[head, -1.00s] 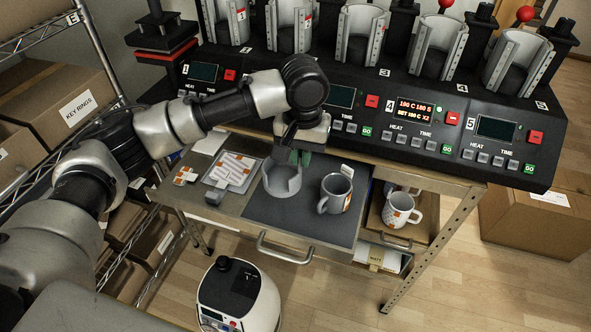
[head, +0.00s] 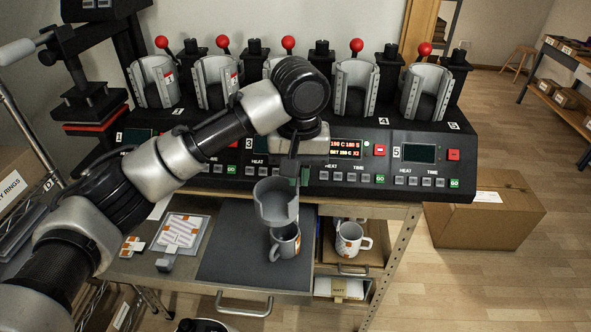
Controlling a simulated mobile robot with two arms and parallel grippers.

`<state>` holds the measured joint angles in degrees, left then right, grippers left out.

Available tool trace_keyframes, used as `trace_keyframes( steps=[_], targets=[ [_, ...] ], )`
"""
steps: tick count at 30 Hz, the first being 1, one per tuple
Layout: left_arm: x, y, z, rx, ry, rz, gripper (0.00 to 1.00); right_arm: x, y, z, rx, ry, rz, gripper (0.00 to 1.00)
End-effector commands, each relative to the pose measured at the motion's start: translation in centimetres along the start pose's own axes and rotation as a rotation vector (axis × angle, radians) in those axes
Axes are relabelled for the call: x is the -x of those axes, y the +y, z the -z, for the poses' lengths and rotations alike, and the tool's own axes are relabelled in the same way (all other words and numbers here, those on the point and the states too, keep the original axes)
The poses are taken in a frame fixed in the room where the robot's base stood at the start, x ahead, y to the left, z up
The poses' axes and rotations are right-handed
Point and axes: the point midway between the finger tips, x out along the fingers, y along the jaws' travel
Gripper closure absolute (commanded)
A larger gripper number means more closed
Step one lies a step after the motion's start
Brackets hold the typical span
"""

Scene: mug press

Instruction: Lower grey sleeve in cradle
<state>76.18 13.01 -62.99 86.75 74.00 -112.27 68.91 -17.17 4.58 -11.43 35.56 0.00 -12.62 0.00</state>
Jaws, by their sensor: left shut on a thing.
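The grey sleeve (head: 276,203) is an open, curved cup-like shell. My left gripper (head: 303,174) is shut on its upper right edge and holds it upright above the dark mat, in front of the press panel. The press carries a row of pale grey cradles at the back: one at far left (head: 155,82), one beside it (head: 216,84), and two at right (head: 356,90) (head: 426,92). The middle cradle is mostly hidden behind my left arm. My right gripper is not in view.
A white mug (head: 349,241) with orange patches is in the side compartment. Printed sheets (head: 183,232) lie at left. Red-knobbed levers (head: 424,49) rise behind the cradles.

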Motion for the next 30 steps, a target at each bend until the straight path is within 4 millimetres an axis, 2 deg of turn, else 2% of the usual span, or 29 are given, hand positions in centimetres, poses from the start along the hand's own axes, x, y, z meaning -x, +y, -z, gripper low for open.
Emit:
trace_keyframes(
  steps=[1,21,23,30],
  targets=[
    [1.5,0.0,-0.1,0.000,0.000,0.000,1.00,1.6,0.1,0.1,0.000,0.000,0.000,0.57],
    [10.1,-0.1,-0.7,-0.001,-0.001,0.000,1.00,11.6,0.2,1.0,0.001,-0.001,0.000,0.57],
    [10.2,-0.1,-0.7,-0.001,0.002,0.000,1.00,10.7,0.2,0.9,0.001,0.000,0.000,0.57],
    [13.9,-0.1,-0.9,0.000,0.005,0.001,1.00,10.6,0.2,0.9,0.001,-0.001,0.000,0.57]
  ],
)
